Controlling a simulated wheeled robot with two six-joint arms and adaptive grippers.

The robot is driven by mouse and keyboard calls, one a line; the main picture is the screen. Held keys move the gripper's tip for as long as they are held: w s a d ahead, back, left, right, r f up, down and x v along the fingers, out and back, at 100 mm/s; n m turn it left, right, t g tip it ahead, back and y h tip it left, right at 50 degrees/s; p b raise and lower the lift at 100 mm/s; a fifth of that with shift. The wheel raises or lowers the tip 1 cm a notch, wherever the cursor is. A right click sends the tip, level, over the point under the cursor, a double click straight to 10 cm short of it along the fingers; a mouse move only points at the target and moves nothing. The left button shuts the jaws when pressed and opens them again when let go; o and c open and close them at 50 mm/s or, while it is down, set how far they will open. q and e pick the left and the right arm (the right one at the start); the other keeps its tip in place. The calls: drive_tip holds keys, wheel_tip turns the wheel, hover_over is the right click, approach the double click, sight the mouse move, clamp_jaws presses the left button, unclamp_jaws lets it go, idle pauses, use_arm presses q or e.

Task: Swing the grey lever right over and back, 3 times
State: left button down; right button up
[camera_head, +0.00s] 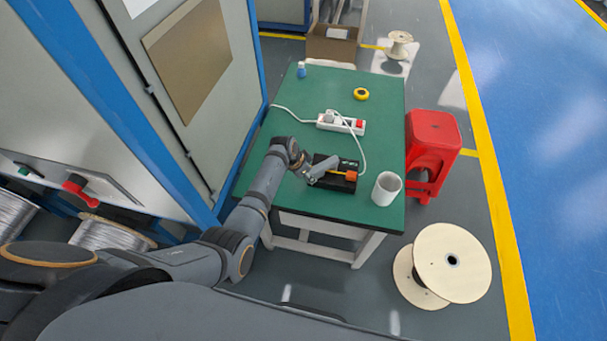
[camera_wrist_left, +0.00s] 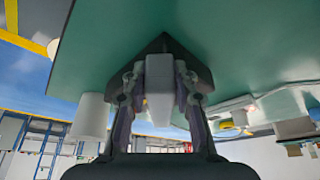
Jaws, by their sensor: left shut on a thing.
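A small black device (camera_head: 347,186) with an orange end piece (camera_head: 351,176) and a yellow strip stands near the front of the green table (camera_head: 290,100). The grey lever (camera_head: 325,164) is on its left part, next to my left gripper (camera_head: 309,173). In the left wrist view the pale grey lever (camera_wrist_left: 160,88) lies between the two fingers of my left gripper (camera_wrist_left: 160,108), which is shut on it. The black body (camera_wrist_left: 165,44) shows behind it. The fingertips are small in the head view, so the exact contact is hard to see there. My right gripper is not in view.
A white cup (camera_head: 386,189) stands close to the right of the device. A white power strip (camera_head: 341,124) with a cable lies behind it. Yellow tape (camera_head: 361,94) and a small bottle (camera_head: 301,70) are farther back. A red stool (camera_head: 433,139) and cabinets (camera_head: 180,70) flank the table.

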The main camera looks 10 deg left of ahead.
use_arm(q)
drive_tip(key=shift+s+d+n, duration=0.2)
drive_tip(key=shift+d+n, duration=0.05)
drive_tip(key=shift+n, duration=0.05)
idle(0.4)
drive_tip(key=c, duration=1)
unclamp_jaws()
drive_tip(key=shift+c, duration=0.2)
drive_tip(key=v, duration=1.2)
drive_tip(key=shift+s, duration=0.1)
